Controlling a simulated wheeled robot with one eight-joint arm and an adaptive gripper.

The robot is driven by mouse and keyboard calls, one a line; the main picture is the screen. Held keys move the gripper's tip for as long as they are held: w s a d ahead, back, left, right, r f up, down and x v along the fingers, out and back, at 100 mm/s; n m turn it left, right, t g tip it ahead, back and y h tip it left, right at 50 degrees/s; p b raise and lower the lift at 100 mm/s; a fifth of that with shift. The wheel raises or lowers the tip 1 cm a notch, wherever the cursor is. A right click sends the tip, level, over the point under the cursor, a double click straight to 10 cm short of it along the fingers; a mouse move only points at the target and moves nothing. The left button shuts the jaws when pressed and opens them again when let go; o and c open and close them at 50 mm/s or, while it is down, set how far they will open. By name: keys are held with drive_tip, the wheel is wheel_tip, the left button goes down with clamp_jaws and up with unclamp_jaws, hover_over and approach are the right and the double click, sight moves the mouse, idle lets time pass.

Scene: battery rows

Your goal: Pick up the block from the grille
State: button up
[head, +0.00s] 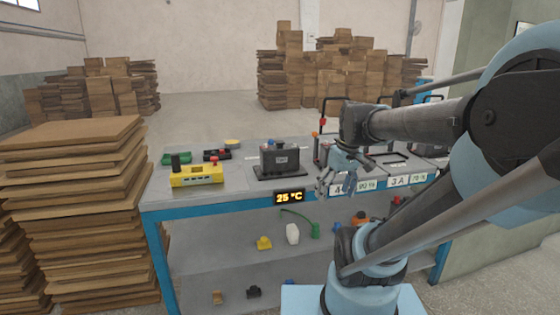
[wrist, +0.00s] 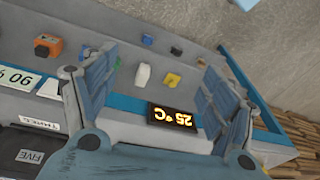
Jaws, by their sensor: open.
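A black block-shaped battery (head: 280,158) with a small label and a red cap stands upright on a flat dark base (head: 280,174) on the bench top, left of my gripper. I cannot tell whether this base is the grille. My gripper (head: 333,188) hangs at the bench's front edge, to the right of this block and apart from it. In the wrist view my gripper (wrist: 158,65) is open, with its two blue-grey fingers wide apart and nothing between them. A dark item marked "FIVE" (wrist: 32,155) shows at that view's lower left. My arm hides part of the bench's right side.
The bench (head: 235,198) has a blue front edge and a "25 °C" display (head: 289,197). A yellow device (head: 197,175) stands at left. Several small objects, including a white container (head: 292,234), lie on lower shelves. Stacked boards (head: 75,210) stand left of the bench.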

drive_tip(key=w+a+r+n+g+y, duration=0.15)
drive_tip(key=w+a+r+n, duration=0.35)
drive_tip(key=w+r+n, duration=0.6)
drive_tip(key=n+g+y, duration=0.2)
drive_tip(key=n+y, duration=0.1)
drive_tip(key=n, duration=0.2)
approach(283, 147)
drive_tip(key=d+r, duration=0.1)
drive_tip(key=shift+w+f+t, duration=0.1)
drive_tip(key=shift+w+t, duration=0.15)
drive_tip(key=shift+w, duration=0.3)
drive_tip(key=x, duration=1.1)
drive_tip(key=shift+s+a+f, duration=0.1)
drive_tip(key=shift+a+f, duration=0.15)
drive_tip(key=shift+a, duration=0.1)
drive_tip(key=shift+a+x, duration=0.15)
drive_tip(key=shift+x, duration=1.15)
drive_tip(key=shift+a+x, duration=0.2)
drive_tip(key=shift+x, duration=1.1)
drive_tip(key=shift+r, duration=0.2)
clamp_jaws()
